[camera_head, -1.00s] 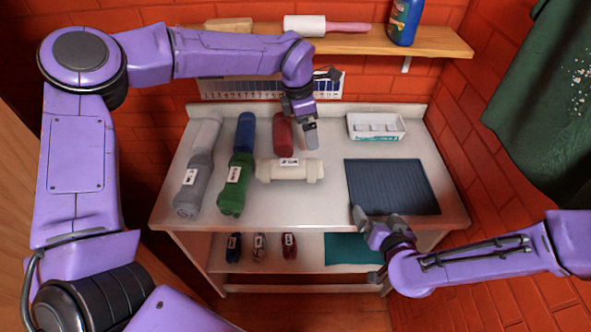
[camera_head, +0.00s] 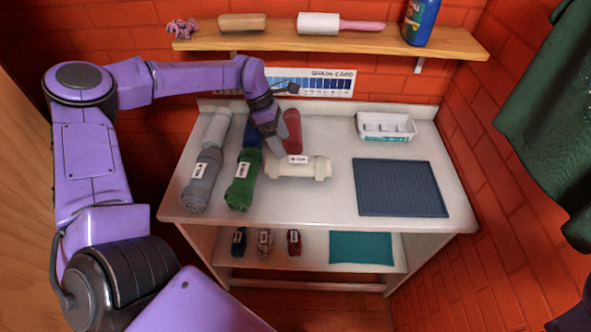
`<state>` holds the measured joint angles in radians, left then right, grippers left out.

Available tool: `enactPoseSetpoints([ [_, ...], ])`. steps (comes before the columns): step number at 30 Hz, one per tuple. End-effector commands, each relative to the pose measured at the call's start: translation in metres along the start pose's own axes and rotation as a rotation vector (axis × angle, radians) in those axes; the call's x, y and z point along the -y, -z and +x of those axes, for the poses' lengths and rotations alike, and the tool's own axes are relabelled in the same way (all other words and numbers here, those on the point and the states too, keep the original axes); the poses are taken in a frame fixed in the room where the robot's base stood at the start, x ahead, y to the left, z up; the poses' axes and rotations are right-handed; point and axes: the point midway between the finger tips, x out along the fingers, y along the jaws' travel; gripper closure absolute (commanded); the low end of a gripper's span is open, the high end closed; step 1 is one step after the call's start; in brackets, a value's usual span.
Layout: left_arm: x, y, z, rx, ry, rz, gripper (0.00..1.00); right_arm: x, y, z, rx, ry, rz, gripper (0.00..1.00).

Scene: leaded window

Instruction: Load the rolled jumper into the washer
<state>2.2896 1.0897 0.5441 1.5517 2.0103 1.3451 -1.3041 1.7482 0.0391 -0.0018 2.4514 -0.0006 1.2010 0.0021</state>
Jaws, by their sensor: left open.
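Several rolled garments lie on the white table: a cream roll (camera_head: 298,168) lying crosswise, a red roll (camera_head: 292,130), a blue roll (camera_head: 252,133), a green roll (camera_head: 242,182), a dark grey roll (camera_head: 201,182) and a pale grey roll (camera_head: 217,128). Some carry small white labels, too small to read, so I cannot tell which is the jumper. My left gripper (camera_head: 276,142) is open over the gap between the blue and red rolls, just behind the cream roll, and partly hides the blue one. Contact cannot be told. My right gripper is out of view. No washer shows.
A dark ribbed mat (camera_head: 400,188) and a white divided tray (camera_head: 386,127) are on the table's right. A wooden shelf (camera_head: 270,42) above holds a bottle, roller and brush. The lower shelf holds small rolls and a teal mat (camera_head: 361,248). Green cloth (camera_head: 550,120) hangs right.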

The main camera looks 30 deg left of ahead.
Motion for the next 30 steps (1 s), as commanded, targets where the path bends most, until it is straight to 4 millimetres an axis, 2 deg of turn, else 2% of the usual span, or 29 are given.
enactPoseSetpoints([
  [1, -0.001, 0.003, 0.019, -0.004, 0.003, 0.003, 0.00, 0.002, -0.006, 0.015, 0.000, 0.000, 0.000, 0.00],
  [3, -0.001, 0.003, 0.031, -0.003, 0.002, 0.001, 0.00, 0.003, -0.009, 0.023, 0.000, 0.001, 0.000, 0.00],
  [8, -0.001, 0.003, 0.047, -0.003, 0.000, 0.001, 0.00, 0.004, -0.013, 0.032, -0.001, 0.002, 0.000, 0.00],
  [13, -0.001, 0.004, 0.081, -0.005, 0.001, 0.001, 0.00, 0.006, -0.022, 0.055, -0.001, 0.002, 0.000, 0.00],
  [15, -0.001, 0.003, 0.087, -0.003, 0.000, -0.001, 0.00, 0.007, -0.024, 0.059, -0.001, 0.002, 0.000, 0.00],
  [21, 0.000, 0.001, 0.085, -0.002, 0.000, -0.002, 0.00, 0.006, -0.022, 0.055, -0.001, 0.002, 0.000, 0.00],
  [23, 0.000, 0.001, 0.085, -0.002, 0.000, -0.002, 0.16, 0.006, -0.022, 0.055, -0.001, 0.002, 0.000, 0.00],
  [27, 0.000, 0.001, 0.085, -0.002, 0.000, -0.002, 0.62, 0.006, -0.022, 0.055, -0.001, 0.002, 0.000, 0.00],
  [28, 0.000, 0.001, 0.085, -0.002, 0.000, -0.002, 0.63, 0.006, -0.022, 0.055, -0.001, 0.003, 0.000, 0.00],
  [29, 0.000, 0.000, 0.084, -0.001, -0.001, -0.001, 0.69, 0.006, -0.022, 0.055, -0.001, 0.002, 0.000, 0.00],
  [30, 0.000, 0.000, 0.085, -0.001, -0.001, -0.001, 0.70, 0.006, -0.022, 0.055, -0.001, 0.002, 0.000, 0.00],
])
